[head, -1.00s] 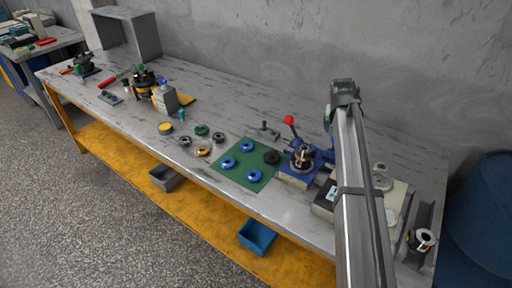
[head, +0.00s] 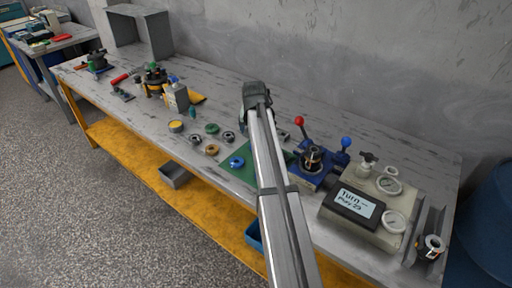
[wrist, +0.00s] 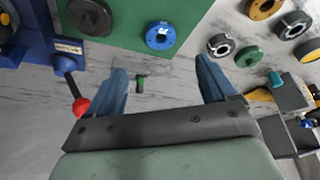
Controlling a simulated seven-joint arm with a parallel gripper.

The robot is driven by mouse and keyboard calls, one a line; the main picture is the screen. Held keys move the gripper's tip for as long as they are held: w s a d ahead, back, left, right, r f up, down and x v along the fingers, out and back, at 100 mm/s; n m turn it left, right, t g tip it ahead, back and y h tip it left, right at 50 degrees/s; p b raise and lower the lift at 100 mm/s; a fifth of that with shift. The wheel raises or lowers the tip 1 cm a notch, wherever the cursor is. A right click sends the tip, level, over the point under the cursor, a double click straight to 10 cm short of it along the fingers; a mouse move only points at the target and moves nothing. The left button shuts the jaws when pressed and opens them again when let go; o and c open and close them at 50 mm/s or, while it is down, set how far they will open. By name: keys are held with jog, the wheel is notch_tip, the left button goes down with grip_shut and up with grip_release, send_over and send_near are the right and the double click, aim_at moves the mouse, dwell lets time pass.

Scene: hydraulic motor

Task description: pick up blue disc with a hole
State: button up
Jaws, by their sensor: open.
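A blue disc with a hole (head: 237,162) lies on the green mat (head: 236,180) on the workbench. It also shows in the wrist view (wrist: 160,35), near the mat's corner and ahead of my gripper. My gripper (wrist: 168,75) is open, with nothing between its two blue fingers. In the head view my gripper (head: 256,98) is above the bench, on the wall side of the mat. My arm hides much of the mat and whatever else lies on it in the head view. A dark disc (wrist: 89,17) is also on the mat in the wrist view.
Dark, green and orange rings (head: 212,149) lie left of the mat. A blue fixture with a red-knobbed lever (head: 299,120) stands to the right, close by my gripper in the wrist view. A gauge box (head: 365,205) stands farther right. A small green-topped piece (wrist: 140,82) lies between the fingers' directions.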

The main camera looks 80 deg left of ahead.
jog(key=x, duration=1.1)
jog(key=shift+a+f, duration=0.2)
jog(key=shift+f, duration=0.1)
jog(key=shift+c, duration=0.3)
jog(key=shift+r, duration=0.1)
jog(key=c, duration=1.2)
jog(key=shift+c, duration=0.2)
notch_tip(320, 180, up, 10)
jog(key=shift+r, duration=0.3)
jog(key=shift+r, duration=0.5)
jog(key=shift+w, duration=0.15)
